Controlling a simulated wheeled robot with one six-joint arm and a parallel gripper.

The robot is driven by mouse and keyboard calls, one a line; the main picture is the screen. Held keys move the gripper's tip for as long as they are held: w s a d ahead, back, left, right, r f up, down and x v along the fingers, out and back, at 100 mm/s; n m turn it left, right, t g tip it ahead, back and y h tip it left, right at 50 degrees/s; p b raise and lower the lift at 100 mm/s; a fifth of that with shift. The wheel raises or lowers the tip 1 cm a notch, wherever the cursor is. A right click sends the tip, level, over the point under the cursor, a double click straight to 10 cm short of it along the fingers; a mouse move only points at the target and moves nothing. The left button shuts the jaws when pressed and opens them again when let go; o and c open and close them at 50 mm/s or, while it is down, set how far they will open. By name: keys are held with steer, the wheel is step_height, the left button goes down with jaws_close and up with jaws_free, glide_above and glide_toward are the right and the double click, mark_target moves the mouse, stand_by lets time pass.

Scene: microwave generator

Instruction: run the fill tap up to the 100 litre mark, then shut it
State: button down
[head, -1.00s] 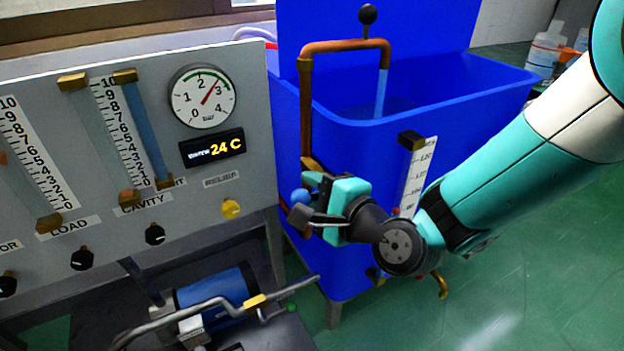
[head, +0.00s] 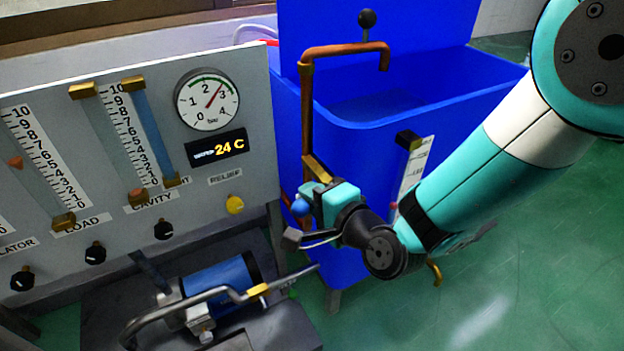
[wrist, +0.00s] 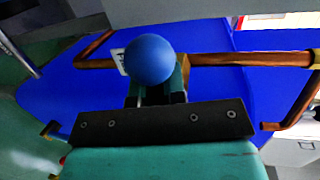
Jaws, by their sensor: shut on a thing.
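The blue tank (head: 345,150) has a copper fill pipe (head: 306,115) with its spout (head: 384,62) over the rim. No stream shows below the spout. Water (head: 375,104) shows inside the tank. The tap's blue ball knob (head: 300,207) is at my gripper (head: 312,202), which is shut on the tap handle. In the wrist view the ball (wrist: 150,60) stands just beyond my gripper, in front of the pipe (wrist: 225,59); the grip itself is partly hidden. The tank's level scale (head: 415,168) is partly covered by my arm, and its figures are too small to read.
A grey panel (head: 120,200) with gauges, a pressure dial (head: 207,99) and a 24 C display (head: 217,148) stands at left. A blue pump (head: 222,280) with a bent metal pipe lies below. Green floor is open at right.

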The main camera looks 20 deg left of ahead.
steer(key=shift+f, duration=0.1)
steer(key=c, duration=1.2)
jaws_free()
steer(key=shift+b+v, duration=8.7)
steer(key=shift+b, duration=1.5)
